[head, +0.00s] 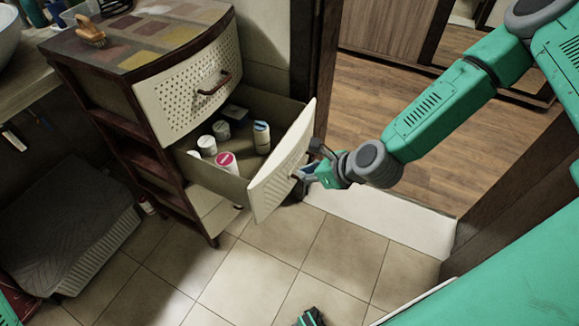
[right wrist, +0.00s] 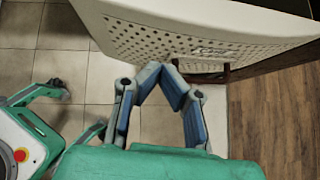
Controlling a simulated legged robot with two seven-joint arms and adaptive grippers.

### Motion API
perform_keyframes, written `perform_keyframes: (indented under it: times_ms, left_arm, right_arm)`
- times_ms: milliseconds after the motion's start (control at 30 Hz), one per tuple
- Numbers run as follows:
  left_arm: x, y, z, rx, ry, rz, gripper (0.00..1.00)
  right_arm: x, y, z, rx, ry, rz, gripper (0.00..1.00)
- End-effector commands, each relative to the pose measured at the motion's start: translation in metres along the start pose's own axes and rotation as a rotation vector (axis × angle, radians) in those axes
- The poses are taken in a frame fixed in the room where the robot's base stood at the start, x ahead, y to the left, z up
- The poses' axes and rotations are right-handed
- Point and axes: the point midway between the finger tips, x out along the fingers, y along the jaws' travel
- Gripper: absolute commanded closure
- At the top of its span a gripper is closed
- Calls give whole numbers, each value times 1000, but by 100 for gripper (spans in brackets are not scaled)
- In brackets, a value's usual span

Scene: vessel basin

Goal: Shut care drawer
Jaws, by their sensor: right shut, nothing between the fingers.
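The care drawer (head: 272,185) is the pulled-out lower drawer of the dark-framed cabinet, with a cream perforated front. White jars (head: 221,130), a pink-lidded jar (head: 227,162) and a blue-and-white bottle (head: 261,137) stand inside it. My right gripper (head: 307,174) is at the outer side of the drawer front, close to its handle. In the right wrist view the gripper (right wrist: 160,72) has its fingertips together, with nothing between them. The drawer front (right wrist: 180,38) and its brown handle (right wrist: 212,74) lie just beyond; contact is unclear.
The upper drawer (head: 190,90) is closed, and a brush (head: 90,33) lies on the cabinet top. A dark door frame (head: 318,60) stands behind the open drawer. A grey ribbed item (head: 65,230) is on the left. The tiled floor (head: 250,285) in front is mostly clear.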

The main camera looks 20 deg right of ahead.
Motion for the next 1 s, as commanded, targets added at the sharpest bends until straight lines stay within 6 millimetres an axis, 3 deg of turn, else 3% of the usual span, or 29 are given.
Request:
perform_keyframes:
  times_ms: [67, 300, 1000]
  left_arm:
    - [3, 0, 0, 0, 0, 0, 69]
    - [1, 0, 0, 0, 0, 0, 69]
    - [4, 0, 0, 0, 0, 0, 69]
  right_arm:
    - [16, 1, 1, -3, 0, 1, 100]
    - [35, 1, 24, -2, -1, 1, 100]
    - [46, 2, 33, 0, -1, 2, 100]
